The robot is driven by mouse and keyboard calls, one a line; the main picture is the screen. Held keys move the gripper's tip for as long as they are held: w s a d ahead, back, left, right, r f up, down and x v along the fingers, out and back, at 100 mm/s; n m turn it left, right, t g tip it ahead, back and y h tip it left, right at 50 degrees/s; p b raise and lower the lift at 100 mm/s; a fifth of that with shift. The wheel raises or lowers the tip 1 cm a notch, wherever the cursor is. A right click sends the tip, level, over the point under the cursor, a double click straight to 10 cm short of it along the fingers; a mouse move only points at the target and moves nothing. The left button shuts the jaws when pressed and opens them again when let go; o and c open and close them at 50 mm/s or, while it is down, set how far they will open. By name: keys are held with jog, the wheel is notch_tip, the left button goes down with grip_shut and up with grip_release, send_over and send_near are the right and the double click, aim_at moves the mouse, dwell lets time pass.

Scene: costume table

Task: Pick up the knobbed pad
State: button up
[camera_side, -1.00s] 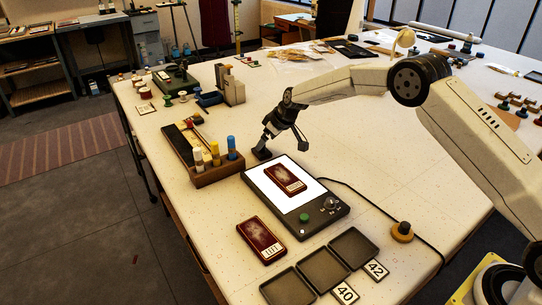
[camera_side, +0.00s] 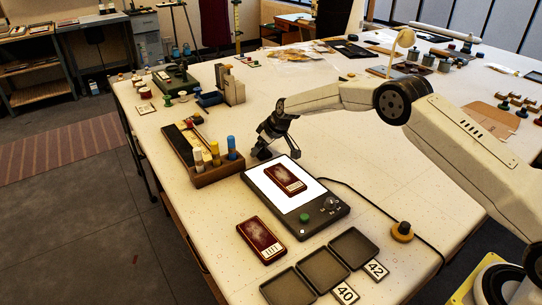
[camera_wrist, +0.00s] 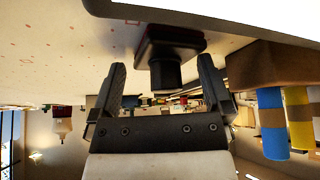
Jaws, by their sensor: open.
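The knobbed pad (camera_wrist: 170,42) shows in the wrist view as a dark reddish base with a black knob, standing on the pale table. My gripper (camera_wrist: 161,68) is open. Its two fingers show on either side of the knob, with a visible gap on each side; how deep the knob sits between them is hard to tell. In the side view my gripper (camera_side: 279,150) is low over the table, behind the lit panel. The pad is small and dark there and hard to separate from the fingers.
The lit panel (camera_side: 329,222) with a dark red case (camera_side: 285,179) on it lies in front of my gripper. A wooden rack (camera_side: 218,175) with coloured bottles stands close on the left. Another red case (camera_side: 262,240) and several trays (camera_side: 353,248) lie nearer.

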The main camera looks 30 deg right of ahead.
jog(key=c, duration=1.1)
jog(key=shift+r, duration=0.15)
jog(key=shift+c, duration=0.6)
jog(key=shift+r, duration=0.25)
notch_tip(320, 180, up, 3)
jog(key=shift+f, duration=0.2)
jog(key=s+r, duration=0.5)
jog(key=r, duration=0.1)
jog(key=shift+d, duration=0.15)
jog(key=s+r, duration=0.1)
jog(key=s, duration=0.1)
jog(key=s+r, duration=0.1)
jog(key=s, duration=0.4)
jog(key=shift+s+d+r, duration=0.1)
jog(key=shift+d+r, duration=0.1)
jog(key=shift+r, duration=0.2)
jog(key=shift+s+r, duration=0.2)
jog(key=shift+s, duration=0.25)
jog(key=shift+s+r, duration=0.2)
jog(key=shift+s, duration=0.25)
